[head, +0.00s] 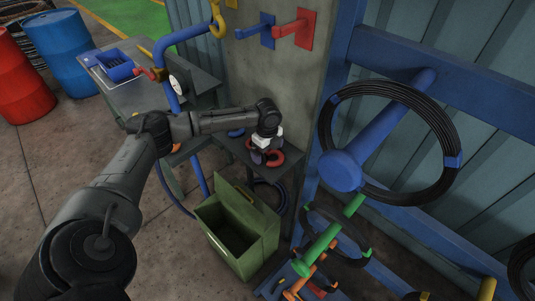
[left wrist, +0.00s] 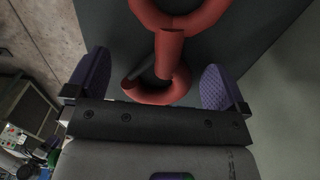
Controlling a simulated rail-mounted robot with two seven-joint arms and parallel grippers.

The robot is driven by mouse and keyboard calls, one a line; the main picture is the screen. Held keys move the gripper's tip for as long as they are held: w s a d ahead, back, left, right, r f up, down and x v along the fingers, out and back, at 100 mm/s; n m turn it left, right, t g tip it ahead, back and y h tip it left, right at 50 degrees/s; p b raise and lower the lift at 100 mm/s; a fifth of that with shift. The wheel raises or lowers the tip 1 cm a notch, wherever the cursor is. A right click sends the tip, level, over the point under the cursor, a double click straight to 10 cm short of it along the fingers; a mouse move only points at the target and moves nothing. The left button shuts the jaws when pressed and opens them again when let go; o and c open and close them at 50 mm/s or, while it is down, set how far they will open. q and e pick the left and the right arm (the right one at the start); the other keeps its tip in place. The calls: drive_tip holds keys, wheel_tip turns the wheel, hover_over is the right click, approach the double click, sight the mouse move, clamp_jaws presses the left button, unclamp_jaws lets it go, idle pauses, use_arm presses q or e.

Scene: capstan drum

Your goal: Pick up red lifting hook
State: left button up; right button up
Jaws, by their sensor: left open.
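The red lifting hook (head: 274,158) lies on a small dark shelf (head: 236,142) beside the concrete pillar in the head view. In the left wrist view the red hook (left wrist: 168,55) shows large, with a ring at the top and a curved lower part between the fingers. My left gripper (head: 258,156) is at the hook, with its fingertips low over the shelf. In the left wrist view my left gripper (left wrist: 156,85) is open, with one purple finger pad on each side of the hook, apart from it. My right gripper is not in view.
A blue hook (head: 236,133) lies on the same shelf. A green open bin (head: 262,226) stands below it. The pillar (head: 280,75) rises behind, with red and blue pegs. A blue rack with a black cable coil (head: 452,135) stands at right.

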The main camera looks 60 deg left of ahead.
use_arm(q)
drive_tip(key=shift+r, duration=0.1)
drive_tip(key=c, duration=1.1)
